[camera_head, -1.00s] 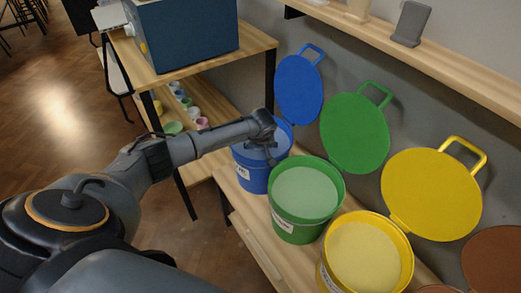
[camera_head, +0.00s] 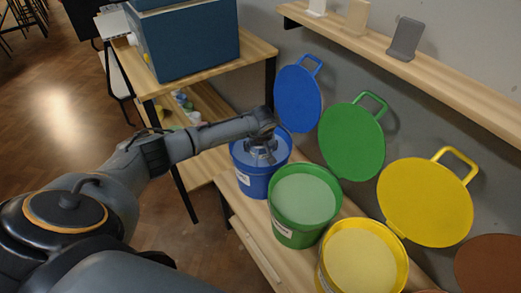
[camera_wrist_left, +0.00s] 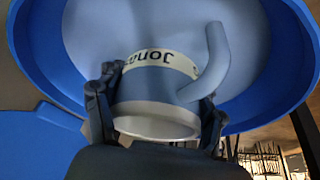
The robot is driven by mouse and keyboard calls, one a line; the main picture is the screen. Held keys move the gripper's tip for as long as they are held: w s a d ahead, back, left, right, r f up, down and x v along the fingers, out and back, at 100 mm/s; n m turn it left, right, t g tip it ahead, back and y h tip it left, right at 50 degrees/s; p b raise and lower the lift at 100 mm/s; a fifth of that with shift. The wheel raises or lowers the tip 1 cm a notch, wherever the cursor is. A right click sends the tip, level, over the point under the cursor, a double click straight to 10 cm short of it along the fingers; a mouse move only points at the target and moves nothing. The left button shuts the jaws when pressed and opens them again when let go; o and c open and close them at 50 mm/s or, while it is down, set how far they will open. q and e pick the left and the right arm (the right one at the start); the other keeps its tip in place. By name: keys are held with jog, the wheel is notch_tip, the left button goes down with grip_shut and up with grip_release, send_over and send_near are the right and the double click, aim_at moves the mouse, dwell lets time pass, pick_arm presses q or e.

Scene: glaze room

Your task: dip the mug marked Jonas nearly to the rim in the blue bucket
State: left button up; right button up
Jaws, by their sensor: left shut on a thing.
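The blue bucket (camera_head: 252,181) stands open at the left end of the bucket row, with pale blue glaze inside. My left gripper (camera_head: 264,147) is over its mouth, pointing down into it. In the left wrist view my left gripper (camera_wrist_left: 155,105) is shut on the mug marked Jonas (camera_wrist_left: 157,90), one finger on each side. The mug's open end and pale inside face the camera. Its handle is at the right, and the name band reads upside down. The mug is within the bucket's rim; how deep its foot is in the glaze is unclear. My right gripper is out of view.
A green bucket (camera_head: 294,226) and a yellow bucket (camera_head: 327,284) stand open to the right. Blue (camera_head: 298,98), green (camera_head: 351,141) and yellow (camera_head: 425,202) lids lean on the wall behind. A blue box (camera_head: 188,45) sits on a wooden table at the left.

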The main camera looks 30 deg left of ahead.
pick_arm(q)
notch_tip(320, 180, up, 6)
jog(key=p, duration=0.3)
jog(key=shift+p, duration=0.3)
jog(key=shift+r, duration=0.2)
dwell(2.1)
jog(key=shift+r+p, duration=1.95)
jog(key=shift+r, duration=0.85)
